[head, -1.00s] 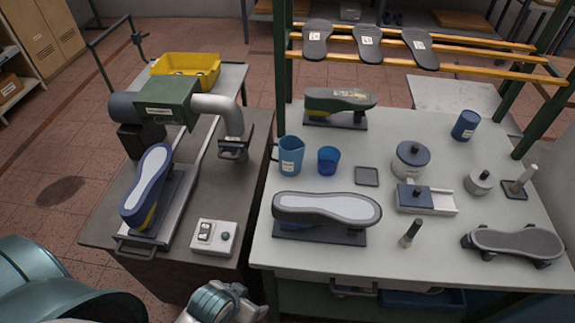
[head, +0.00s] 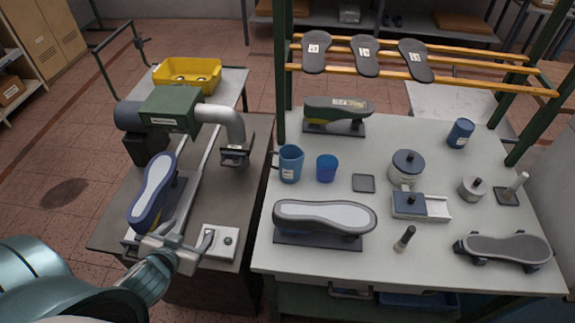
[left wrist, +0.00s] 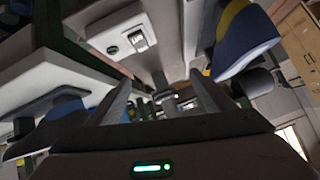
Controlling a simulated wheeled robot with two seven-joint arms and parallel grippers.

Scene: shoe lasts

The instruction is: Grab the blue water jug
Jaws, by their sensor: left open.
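The blue water jug (head: 291,164) stands upright at the left edge of the white workbench, its handle on the left and a pale label on its front. My left gripper (head: 194,236) is open and empty in the head view, over the front of the dark machine table. It is to the left of the jug, nearer to me and apart from it. In the left wrist view the spread fingers of my left gripper (left wrist: 163,98) have nothing between them. I cannot make out the jug in that view. My right gripper is not in view.
A blue cup (head: 327,168) stands just right of the jug. A shoe last (head: 325,217) lies in front and another (head: 338,113) behind. The control box (head: 221,241) and a blue last (head: 152,193) flank my left gripper. A green post (head: 282,80) rises behind the jug.

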